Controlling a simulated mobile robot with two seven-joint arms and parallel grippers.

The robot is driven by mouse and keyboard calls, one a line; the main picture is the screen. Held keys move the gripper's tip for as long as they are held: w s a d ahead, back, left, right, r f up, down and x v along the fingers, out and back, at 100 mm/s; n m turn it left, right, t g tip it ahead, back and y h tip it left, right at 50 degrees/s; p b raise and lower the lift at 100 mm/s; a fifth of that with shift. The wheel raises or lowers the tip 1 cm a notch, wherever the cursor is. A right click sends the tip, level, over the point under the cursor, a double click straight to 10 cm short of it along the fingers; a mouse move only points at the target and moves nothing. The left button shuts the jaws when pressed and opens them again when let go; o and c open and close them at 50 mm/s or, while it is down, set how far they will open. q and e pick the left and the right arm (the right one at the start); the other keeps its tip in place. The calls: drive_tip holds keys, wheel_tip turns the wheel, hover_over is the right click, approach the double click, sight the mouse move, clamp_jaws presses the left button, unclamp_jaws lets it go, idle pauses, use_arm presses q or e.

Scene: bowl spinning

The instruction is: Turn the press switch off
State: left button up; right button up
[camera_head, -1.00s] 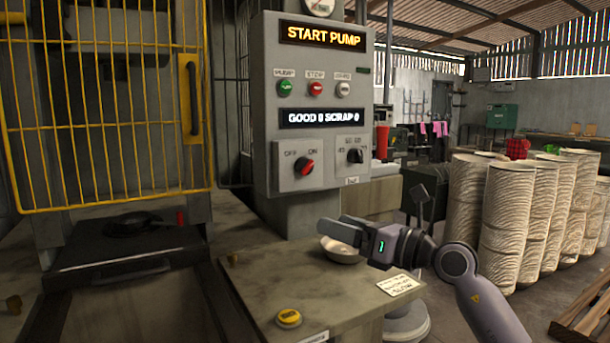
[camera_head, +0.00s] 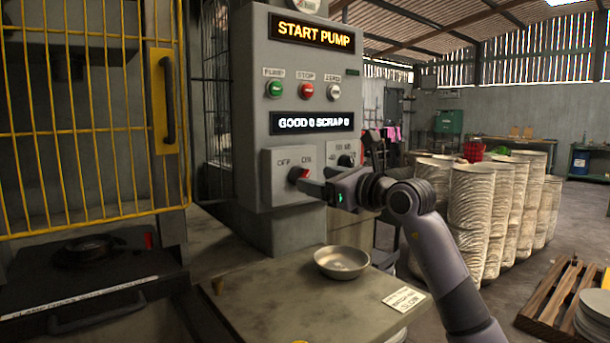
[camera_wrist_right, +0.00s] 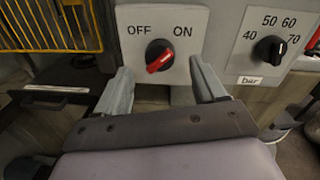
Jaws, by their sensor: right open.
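The press switch is a red rotary knob (camera_head: 298,174) on a light plate marked OFF and ON, low on the grey control panel (camera_head: 262,50). In the right wrist view the knob (camera_wrist_right: 158,57) has a black base, and its red handle slants from lower left to upper right, its upper end toward ON. My right gripper (camera_head: 315,188) is in front of the plate, close to the knob. In the right wrist view its fingers (camera_wrist_right: 160,88) are spread, one on each side below the knob, with nothing between them. My left gripper is not in view.
A black dial (camera_wrist_right: 269,49) marked in bar sits right of the switch. Green, red and white buttons (camera_head: 306,90) are above. A metal bowl (camera_head: 341,262) rests on the table (camera_head: 260,310) below. A yellow cage door (camera_head: 95,120) stands left.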

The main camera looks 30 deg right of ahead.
sight(306, 176)
drive_tip(key=shift+w+a+p, duration=0.15)
drive_tip(key=shift+w+a, duration=0.05)
drive_tip(key=shift+w, duration=0.9)
drive_tip(key=shift+w+a+p, duration=0.15)
drive_tip(key=shift+w, duration=0.9)
drive_tip(key=c, duration=1)
